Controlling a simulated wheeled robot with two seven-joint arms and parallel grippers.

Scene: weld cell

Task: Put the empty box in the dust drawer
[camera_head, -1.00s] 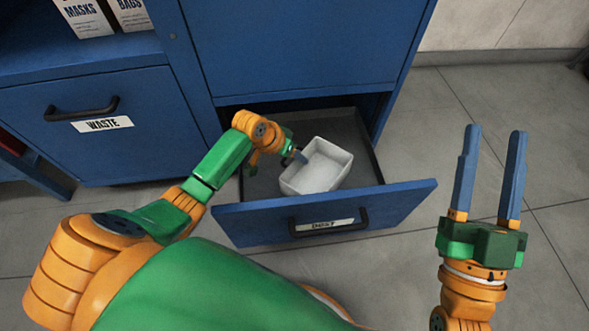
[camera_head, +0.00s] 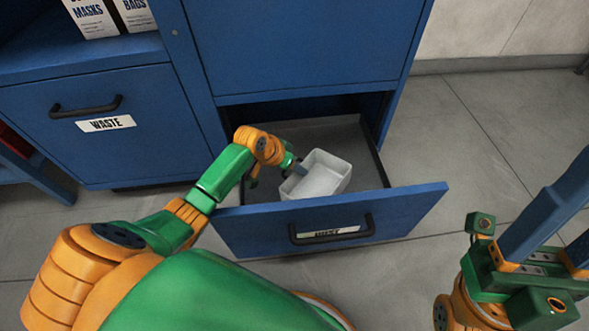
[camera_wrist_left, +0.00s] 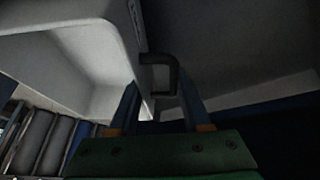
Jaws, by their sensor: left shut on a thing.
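The empty white box (camera_head: 326,180) is open-topped and lies within the outline of the open dust drawer (camera_head: 399,208), close behind its front panel. I cannot tell whether the box's underside touches the drawer floor. My right gripper (camera_head: 567,205) is open and empty at the right, away from the drawer, partly cut off by the frame.
The drawer's front has a black handle (camera_head: 332,233) and a label. A closed waste drawer (camera_head: 60,150) is to the left. Labelled masks and bags boxes (camera_head: 95,17) stand on the shelf above it. Grey floor (camera_head: 480,120) is clear to the right.

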